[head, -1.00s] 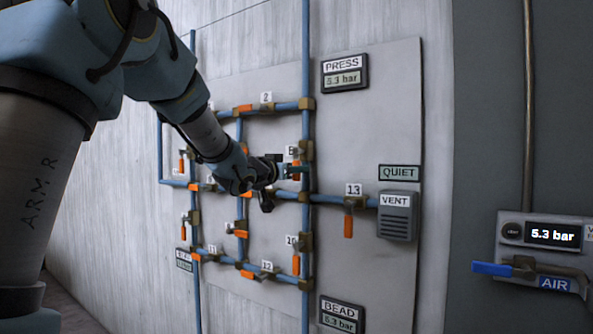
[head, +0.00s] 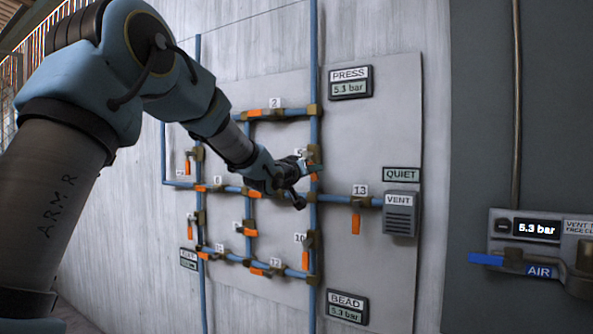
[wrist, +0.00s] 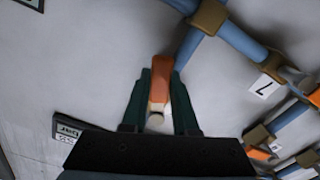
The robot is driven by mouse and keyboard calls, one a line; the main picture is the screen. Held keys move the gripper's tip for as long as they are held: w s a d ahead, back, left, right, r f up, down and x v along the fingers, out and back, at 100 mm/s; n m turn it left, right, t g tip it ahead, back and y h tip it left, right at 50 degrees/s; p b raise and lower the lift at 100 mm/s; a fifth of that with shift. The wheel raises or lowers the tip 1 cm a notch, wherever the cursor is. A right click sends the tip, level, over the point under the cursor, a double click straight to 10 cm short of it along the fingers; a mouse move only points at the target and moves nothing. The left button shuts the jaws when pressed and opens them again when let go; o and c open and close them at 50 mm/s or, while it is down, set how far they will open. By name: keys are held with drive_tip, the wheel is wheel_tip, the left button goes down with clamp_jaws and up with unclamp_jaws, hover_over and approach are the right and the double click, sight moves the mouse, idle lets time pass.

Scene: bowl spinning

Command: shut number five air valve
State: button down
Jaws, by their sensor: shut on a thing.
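The number five valve is on the right-hand vertical pipe (head: 315,130), above the junction with the middle row. Its number plate (head: 300,153) is partly covered by my gripper (head: 314,168). In the wrist view, the two dark green fingers (wrist: 160,108) close on the sides of an orange valve handle (wrist: 159,80). The handle's end sits between the fingers, and a blue pipe (wrist: 190,48) passes behind its far end. The valve body is hidden in both views. In the head view, a bit of orange handle (head: 314,178) shows by the gripper, near the vertical pipe.
Valve 13 (head: 356,220) hangs to the right, beside the vent box (head: 400,213). Valve 10 (head: 306,255) is below. The PRESS gauge (head: 350,82) reads 5.3 bar. The blue AIR lever (head: 487,260) is at far right. In the wrist view, the 7 plate (wrist: 263,86) is near.

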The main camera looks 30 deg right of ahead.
sight(320, 159)
drive_tip(key=n, duration=0.2)
drive_tip(key=s+r+n, duration=0.1)
drive_tip(key=shift+d+n, duration=0.35)
drive_tip(key=shift+n, duration=0.05)
drive_tip(key=n, duration=0.2)
drive_tip(key=shift+s+d+r+n+p, duration=0.15)
drive_tip(key=shift+s+r+n+p, duration=0.25)
drive_tip(key=shift+s+d+r+n+b, duration=0.15)
drive_tip(key=shift+r+n, duration=0.3)
drive_tip(key=shift+n, duration=0.7)
drive_tip(key=shift+s+r+n+b, duration=0.15)
drive_tip(key=shift+r+n, duration=0.25)
drive_tip(key=shift+n, duration=0.8)
drive_tip(key=shift+s+d+r+n+b, duration=0.15)
drive_tip(key=shift+r+n, duration=0.3)
drive_tip(key=shift+n, duration=0.7)
drive_tip(key=shift+w+r, duration=0.1)
drive_tip(key=c, duration=0.7)
unclamp_jaws()
drive_tip(key=shift+a, duration=0.1)
drive_tip(key=shift+b+v, duration=1.2)
drive_tip(key=shift+v, duration=4.2)
